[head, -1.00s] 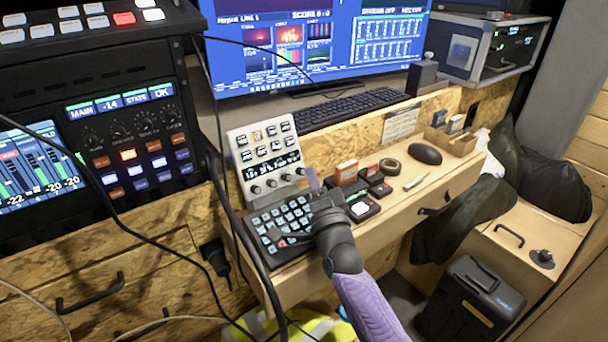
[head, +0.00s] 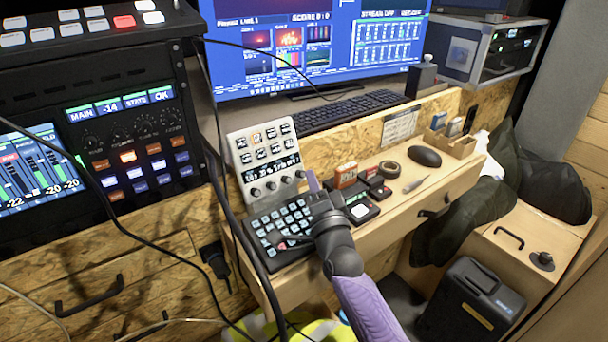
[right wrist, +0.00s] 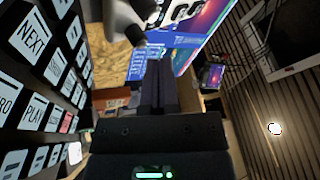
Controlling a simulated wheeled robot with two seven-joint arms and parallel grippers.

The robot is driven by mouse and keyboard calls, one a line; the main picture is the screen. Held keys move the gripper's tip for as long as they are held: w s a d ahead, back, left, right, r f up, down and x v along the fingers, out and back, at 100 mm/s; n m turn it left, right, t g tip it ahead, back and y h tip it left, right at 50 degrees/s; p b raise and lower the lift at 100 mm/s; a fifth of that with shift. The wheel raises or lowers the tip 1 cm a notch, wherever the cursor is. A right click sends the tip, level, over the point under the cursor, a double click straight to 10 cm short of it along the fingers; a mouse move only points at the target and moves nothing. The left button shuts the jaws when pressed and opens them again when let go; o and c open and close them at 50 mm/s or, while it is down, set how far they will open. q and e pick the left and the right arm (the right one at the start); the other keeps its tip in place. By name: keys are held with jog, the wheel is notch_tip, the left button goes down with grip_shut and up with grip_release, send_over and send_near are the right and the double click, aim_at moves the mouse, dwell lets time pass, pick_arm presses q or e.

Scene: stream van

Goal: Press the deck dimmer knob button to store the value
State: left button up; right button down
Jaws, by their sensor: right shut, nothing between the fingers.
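The white deck (head: 265,158) stands tilted up behind the black keypad (head: 280,228) on the wooden desk. It has rows of dark keys, a narrow display and a row of dark knobs along its lower edge. The rightmost knob (head: 300,174) is closest to my right gripper (head: 313,182). I cannot read which knob is the dimmer. The right gripper is shut and empty, its fingers upright just right of the deck's lower corner; contact with a knob is not visible. In the right wrist view, a dark knob (right wrist: 135,35) shows close to the shut fingers. My left gripper is out of view.
Small boxes (head: 346,175) and a black device with a white button (head: 360,210) sit right of the gripper. A keyboard (head: 350,110) lies behind, and a mouse (head: 425,157) farther right. A dark cable (head: 225,190) hangs left of the deck.

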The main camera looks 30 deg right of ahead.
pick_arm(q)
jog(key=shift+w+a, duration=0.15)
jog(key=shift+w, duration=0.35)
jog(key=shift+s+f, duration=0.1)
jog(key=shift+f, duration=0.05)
pick_arm(e)
jog(key=shift+w+f, duration=0.1)
jog(key=shift+w+f+b, duration=0.15)
jog(key=shift+w+b, duration=0.1)
jog(key=shift+b, duration=0.1)
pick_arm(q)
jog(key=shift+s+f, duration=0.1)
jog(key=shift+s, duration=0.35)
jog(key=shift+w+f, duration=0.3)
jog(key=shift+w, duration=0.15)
pick_arm(e)
jog(key=shift+w, duration=0.25)
jog(key=shift+s+r+p, duration=0.35)
jog(key=shift+s+p, duration=0.15)
jog(key=shift+p, duration=0.05)
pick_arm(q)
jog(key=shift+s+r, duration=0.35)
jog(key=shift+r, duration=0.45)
pick_arm(e)
jog(key=shift+s, duration=0.15)
